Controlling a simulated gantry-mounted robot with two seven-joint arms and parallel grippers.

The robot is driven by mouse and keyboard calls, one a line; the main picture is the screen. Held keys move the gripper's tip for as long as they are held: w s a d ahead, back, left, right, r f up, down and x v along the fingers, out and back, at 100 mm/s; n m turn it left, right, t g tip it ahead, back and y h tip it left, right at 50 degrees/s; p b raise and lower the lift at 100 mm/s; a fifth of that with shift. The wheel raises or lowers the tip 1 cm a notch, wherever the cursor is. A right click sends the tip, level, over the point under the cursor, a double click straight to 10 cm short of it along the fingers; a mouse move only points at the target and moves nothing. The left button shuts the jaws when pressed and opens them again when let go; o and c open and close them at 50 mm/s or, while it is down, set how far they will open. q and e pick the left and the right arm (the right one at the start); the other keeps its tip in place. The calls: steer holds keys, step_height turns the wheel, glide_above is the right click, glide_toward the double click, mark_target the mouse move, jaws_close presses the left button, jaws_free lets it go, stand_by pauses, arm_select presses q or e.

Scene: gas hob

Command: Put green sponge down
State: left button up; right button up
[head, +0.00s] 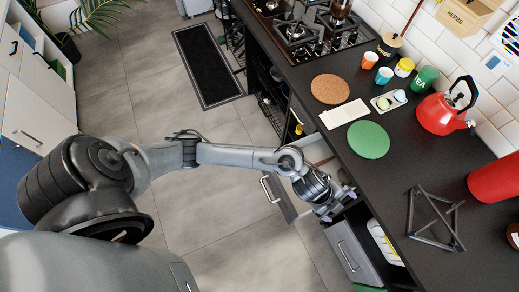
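My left gripper (337,207) is at the end of the arm that crosses the picture from the left. It is low at the counter's front edge, beside an open drawer (283,198). Its fingers are small and partly hidden, so I cannot tell whether they are open or shut or hold anything. I cannot clearly make out a green sponge. A small green strip (368,288) shows at the bottom edge, but I cannot tell what it is. My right gripper is not in view.
On the dark counter (400,183) are a green round mat (368,140), a cork mat (330,89), a white board (345,114), a small tray (401,108), a red kettle (440,114) and a dark metal frame (435,218). Bare counter lies between the green mat and the frame.

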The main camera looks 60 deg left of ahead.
arm_select(q)
steer(key=s+a+r+n+g+y, duration=0.2)
steer(key=s+a+n+y, duration=0.3)
steer(key=s+a+n, duration=1)
steer(key=s+a+r, duration=0.1)
steer(key=s, duration=0.3)
steer(key=shift+a+n, duration=0.25)
steer(key=shift+n, duration=0.15)
step_height(320, 180, up, 26)
steer(key=p, duration=2.6)
step_height(320, 180, down, 60)
steer(key=b, duration=5.9)
steer(key=shift+r+b, duration=0.15)
steer(key=shift+b, duration=0.2)
steer(key=shift+r, duration=0.1)
